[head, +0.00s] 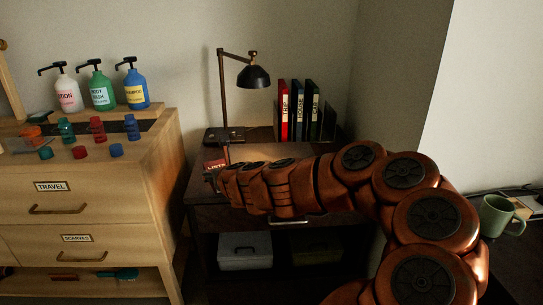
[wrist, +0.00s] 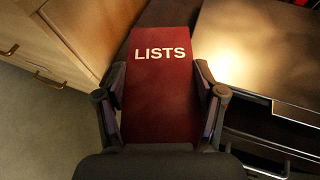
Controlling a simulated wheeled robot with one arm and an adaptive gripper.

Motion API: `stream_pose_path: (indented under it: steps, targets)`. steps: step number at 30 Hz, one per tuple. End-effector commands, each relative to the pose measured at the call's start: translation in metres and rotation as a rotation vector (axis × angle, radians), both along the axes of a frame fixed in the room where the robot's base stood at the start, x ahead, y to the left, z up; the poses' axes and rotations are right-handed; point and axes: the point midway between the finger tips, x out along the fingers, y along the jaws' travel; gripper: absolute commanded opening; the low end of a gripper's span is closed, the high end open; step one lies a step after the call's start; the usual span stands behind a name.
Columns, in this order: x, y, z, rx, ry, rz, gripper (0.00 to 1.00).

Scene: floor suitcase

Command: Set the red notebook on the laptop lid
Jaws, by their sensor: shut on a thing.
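The red notebook, marked LISTS, is held between the two fingers of my gripper (wrist: 160,86) in the wrist view. Its cover (wrist: 158,60) faces the camera and its far end points up the picture. In the head view a small part of the notebook (head: 215,164) shows at the tip of my gripper (head: 212,177), over the left front of the dark desk. A flat lamp-lit panel (wrist: 262,45), apparently the laptop lid, lies right of the notebook in the wrist view. In the head view my arm hides most of it; a lit strip (head: 258,151) shows behind.
A desk lamp (head: 254,77) stands at the desk's back left. Red, blue and green binders (head: 298,110) stand at the back. A wooden dresser (head: 110,215) with bottles is close on the left. A green mug (head: 495,215) stands at far right.

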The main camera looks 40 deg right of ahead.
Motion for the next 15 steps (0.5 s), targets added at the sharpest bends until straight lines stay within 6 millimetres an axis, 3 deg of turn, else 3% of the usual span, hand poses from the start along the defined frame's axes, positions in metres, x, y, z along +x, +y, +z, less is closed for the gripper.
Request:
stream_pose_path:
  steps: [15]
  targets:
    - [-0.073, -0.088, 0.03, -0.005, 0.003, 0.012, 0.3]
